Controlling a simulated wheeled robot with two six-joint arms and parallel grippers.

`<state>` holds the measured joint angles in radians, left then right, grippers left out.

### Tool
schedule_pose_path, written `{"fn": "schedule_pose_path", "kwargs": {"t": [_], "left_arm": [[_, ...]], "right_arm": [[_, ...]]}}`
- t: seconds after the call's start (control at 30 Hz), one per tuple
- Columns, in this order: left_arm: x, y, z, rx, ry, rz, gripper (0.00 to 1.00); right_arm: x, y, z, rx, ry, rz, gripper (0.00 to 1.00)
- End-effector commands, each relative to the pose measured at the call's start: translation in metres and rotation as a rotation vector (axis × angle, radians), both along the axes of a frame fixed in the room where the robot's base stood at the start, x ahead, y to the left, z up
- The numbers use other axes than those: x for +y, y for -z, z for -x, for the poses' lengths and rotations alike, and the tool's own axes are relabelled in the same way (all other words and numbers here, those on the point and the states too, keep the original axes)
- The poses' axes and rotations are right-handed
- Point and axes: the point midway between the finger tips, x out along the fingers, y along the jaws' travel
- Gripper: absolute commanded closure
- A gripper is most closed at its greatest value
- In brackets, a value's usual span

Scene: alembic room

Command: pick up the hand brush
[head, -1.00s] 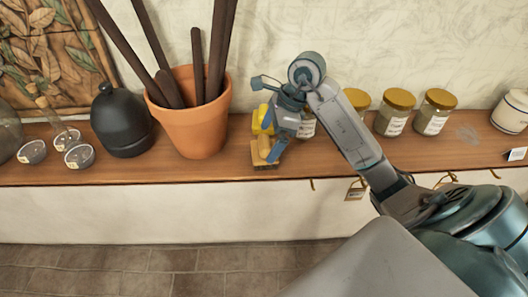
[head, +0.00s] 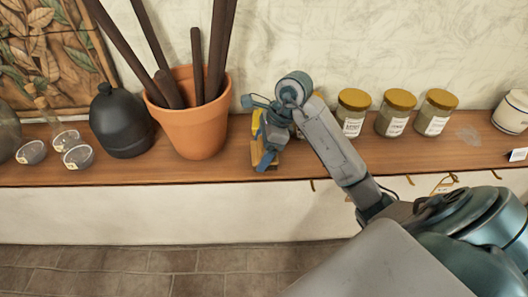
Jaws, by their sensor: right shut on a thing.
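The hand brush appears to be the small wooden piece (head: 256,153) on the shelf, just right of the terracotta pot. My right gripper (head: 267,158) is shut on it, with blue fingers in front of its right part. A yellow patch (head: 256,124) shows directly above; I cannot tell whether it is part of the brush or a separate thing. The gripper and wrist hide much of both. The brush seems at shelf height; whether it touches the wood is unclear. My left gripper is not in view.
The terracotta pot (head: 191,130) with tall dark sticks stands close on the left. A black bottle (head: 121,128) and small glass dishes (head: 78,157) are further left. Several gold-lidded jars (head: 396,114) stand right of my wrist. The wooden shelf (head: 225,166) backs onto a wall.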

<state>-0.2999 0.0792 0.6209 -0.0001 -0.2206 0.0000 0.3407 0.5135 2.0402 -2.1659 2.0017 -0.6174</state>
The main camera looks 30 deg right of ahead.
Motion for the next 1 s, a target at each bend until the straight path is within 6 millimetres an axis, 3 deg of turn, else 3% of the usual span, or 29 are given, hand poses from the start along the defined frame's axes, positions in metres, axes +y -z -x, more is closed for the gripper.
{"fn": "schedule_pose_path", "kwargs": {"t": [0.33, 0.63, 0.7, 1.0], "left_arm": [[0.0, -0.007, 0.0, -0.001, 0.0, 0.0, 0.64], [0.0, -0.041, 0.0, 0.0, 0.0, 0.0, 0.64], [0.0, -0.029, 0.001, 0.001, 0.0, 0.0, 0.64], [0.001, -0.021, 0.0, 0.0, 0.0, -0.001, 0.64]], "right_arm": [[0.0, -0.009, 0.0, -0.002, -0.001, 0.0, 0.44], [0.0, -0.046, 0.0, 0.0, -0.001, 0.0, 0.44], [-0.007, -0.035, 0.017, 0.001, 0.0, 0.009, 0.44], [-0.02, -0.04, 0.07, 0.0, -0.001, 0.01, 0.44]]}}
